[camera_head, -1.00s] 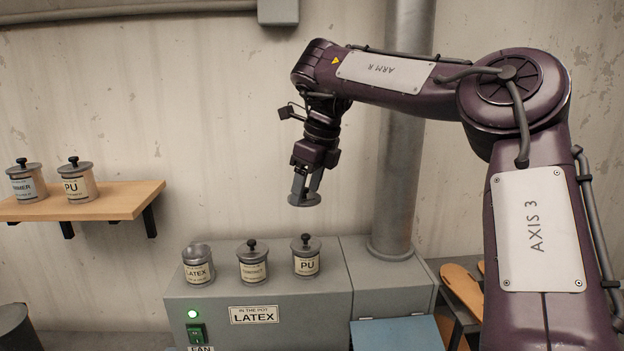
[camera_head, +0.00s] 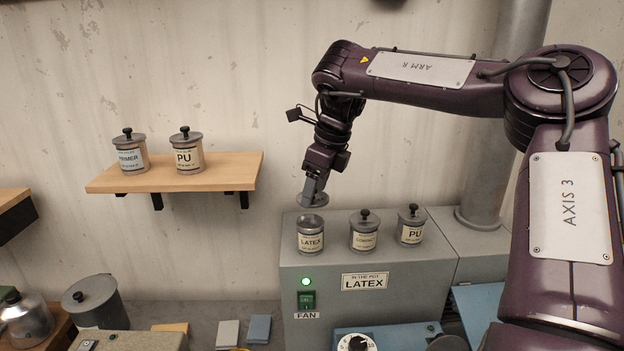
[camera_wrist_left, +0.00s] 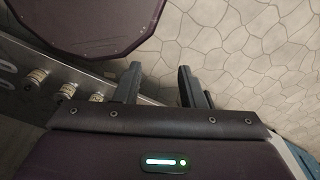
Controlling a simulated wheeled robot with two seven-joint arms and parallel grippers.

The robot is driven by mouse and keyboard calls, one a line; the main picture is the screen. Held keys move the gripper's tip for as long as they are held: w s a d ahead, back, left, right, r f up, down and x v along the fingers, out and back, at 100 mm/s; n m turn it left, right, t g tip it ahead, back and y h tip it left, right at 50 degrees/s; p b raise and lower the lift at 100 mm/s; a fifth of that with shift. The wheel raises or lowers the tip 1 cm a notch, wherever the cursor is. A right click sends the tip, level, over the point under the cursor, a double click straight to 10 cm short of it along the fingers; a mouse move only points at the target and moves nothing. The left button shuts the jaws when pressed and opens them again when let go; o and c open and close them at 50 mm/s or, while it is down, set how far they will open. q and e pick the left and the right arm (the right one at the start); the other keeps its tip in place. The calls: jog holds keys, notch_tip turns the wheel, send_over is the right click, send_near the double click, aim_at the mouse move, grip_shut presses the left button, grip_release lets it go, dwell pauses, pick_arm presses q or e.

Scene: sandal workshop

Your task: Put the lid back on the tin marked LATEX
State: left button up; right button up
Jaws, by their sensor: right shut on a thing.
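The tin marked LATEX (camera_head: 311,241) stands without a lid at the left of the row on the grey cabinet (camera_head: 440,282). My right gripper (camera_head: 314,190) is shut on a grey round lid (camera_head: 312,201), with its jaws covering the knob. The lid hangs roughly level above the LATEX tin, with a small gap in the picture; exact alignment in depth I cannot tell. My left gripper (camera_wrist_left: 158,85) shows only in the left wrist view, its fingers apart and nothing between them.
Beside the LATEX tin stand a lidded tin (camera_head: 364,236) with a small label and a lidded PU tin (camera_head: 411,229). A wooden shelf (camera_head: 232,172) at left holds a lidded PRIMER tin (camera_head: 130,158) and another PU tin (camera_head: 187,158). Blank wall lies behind.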

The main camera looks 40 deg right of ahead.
aim_at(316, 199)
jog(key=x, duration=0.3)
jog(key=shift+s+a+f+b, duration=0.1)
jog(key=shift+f+b, duration=0.2)
jog(key=shift+f, duration=0.45)
jog(key=shift+s+f, duration=0.1)
jog(key=shift+f, duration=0.1)
pick_arm(q)
jog(key=shift+w+a+f, duration=0.5)
jog(key=shift+w+a, duration=0.05)
jog(key=shift+a, duration=0.15)
jog(key=shift+s+d, duration=0.15)
jog(key=shift+d, duration=0.15)
jog(key=shift+a+r+p, duration=0.1)
jog(key=shift+r+p, duration=0.2)
jog(key=shift+r, duration=0.2)
pick_arm(e)
jog(key=shift+f, duration=0.1)
dwell(0.9)
